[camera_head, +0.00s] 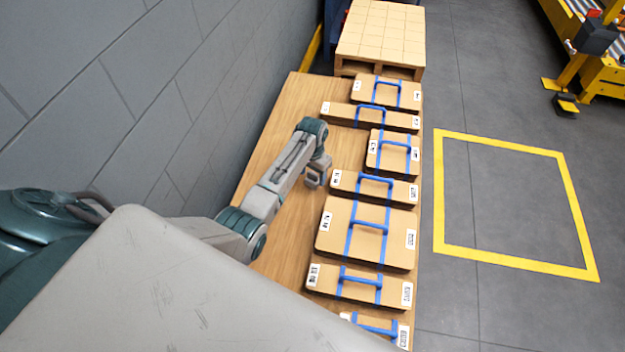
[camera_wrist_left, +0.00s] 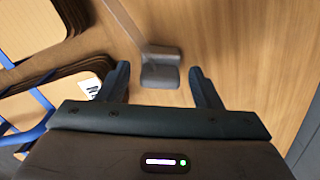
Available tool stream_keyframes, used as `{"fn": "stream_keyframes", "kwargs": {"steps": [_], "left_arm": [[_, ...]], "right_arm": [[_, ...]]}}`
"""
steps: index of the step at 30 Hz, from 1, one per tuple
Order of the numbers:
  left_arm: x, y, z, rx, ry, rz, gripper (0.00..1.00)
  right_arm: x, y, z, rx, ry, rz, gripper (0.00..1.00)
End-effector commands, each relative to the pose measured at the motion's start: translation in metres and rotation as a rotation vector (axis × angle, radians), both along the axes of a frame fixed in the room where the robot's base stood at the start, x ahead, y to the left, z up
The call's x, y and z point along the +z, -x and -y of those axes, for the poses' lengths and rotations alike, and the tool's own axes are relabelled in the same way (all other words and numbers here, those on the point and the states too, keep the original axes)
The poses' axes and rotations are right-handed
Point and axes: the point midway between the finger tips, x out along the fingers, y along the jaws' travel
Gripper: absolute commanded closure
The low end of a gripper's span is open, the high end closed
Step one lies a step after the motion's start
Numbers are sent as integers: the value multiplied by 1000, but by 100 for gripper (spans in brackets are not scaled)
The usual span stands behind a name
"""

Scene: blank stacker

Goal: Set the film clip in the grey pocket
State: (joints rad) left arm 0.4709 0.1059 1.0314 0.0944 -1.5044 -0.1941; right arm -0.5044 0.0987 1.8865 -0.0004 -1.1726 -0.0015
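My left gripper (camera_head: 316,180) hangs over the wooden table, left of the row of cardboard packs. In the left wrist view its two dark fingers (camera_wrist_left: 161,84) are spread apart. A small grey block-like piece (camera_wrist_left: 160,70) shows between and just beyond the fingertips, with a thin strip running from it toward the upper left. I cannot tell whether this piece is the film clip or the grey pocket, nor whether it touches the fingers. No other thing can be made out as the clip or the pocket. My right gripper is not in view.
Several cardboard packs with blue handles (camera_head: 366,233) line the right side of the wooden table (camera_head: 283,232). A pallet stack (camera_head: 382,35) stands beyond. A grey wall runs along the left. A yellow-outlined floor square (camera_head: 502,259) lies empty at right.

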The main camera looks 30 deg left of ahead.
Motion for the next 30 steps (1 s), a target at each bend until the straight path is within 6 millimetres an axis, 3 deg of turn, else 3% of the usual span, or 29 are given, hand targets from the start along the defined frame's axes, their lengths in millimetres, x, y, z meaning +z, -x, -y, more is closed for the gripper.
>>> {"fn": "stream_keyframes", "kwargs": {"steps": [1,6,8,17,25,30], "left_arm": [[0,0,0,0,0,0,52],[0,0,0,0,0,0,85],[0,0,0,0,0,0,94],[4,0,0,0,0,0,94],[36,-1,0,1,-1,3,94],[39,32,10,0,1,-1,94]], "right_arm": [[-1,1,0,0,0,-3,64],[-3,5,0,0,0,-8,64],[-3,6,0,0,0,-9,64],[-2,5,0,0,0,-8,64],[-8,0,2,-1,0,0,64],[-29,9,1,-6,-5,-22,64]]}}
